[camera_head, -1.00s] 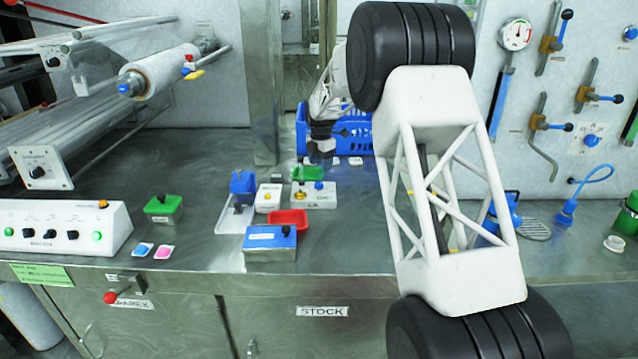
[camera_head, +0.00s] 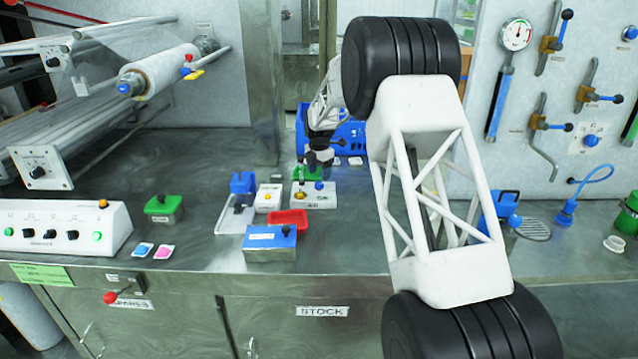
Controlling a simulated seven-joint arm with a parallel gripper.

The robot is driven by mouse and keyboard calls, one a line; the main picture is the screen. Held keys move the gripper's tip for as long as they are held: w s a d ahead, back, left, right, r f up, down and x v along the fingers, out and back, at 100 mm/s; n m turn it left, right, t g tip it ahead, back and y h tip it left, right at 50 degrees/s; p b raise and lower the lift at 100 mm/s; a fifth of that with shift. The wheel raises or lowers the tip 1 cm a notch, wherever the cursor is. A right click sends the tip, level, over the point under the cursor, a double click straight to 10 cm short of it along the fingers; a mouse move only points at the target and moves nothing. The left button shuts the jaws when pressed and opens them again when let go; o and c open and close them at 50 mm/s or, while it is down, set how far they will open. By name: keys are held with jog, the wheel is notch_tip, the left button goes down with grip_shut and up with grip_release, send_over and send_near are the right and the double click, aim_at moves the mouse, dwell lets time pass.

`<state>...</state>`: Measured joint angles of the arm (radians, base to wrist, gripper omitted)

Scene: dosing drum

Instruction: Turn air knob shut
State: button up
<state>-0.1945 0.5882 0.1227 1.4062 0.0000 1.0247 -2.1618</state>
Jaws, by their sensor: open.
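My gripper (camera_head: 319,166) points down just above the back of a small white box (camera_head: 322,201). My jaws are open and look empty, small and partly blurred at this distance. The white box carries a brass knob (camera_head: 301,194) and a blue knob (camera_head: 319,186) on its top. My gripper is over the blue knob's side; I cannot tell whether it touches it. Another blue knob (camera_head: 591,141) sits on a white plate on the back wall panel. No label is readable enough to tell which is the air knob.
A red tray (camera_head: 288,221), a blue-lidded box (camera_head: 270,243) and a white box with a yellow knob (camera_head: 267,198) stand close in front and left.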

aim_at(319, 183)
jog(key=shift+f, duration=2.4)
jog(key=shift+c, duration=0.4)
jog(key=c, duration=0.8)
jog(key=shift+c, duration=0.2)
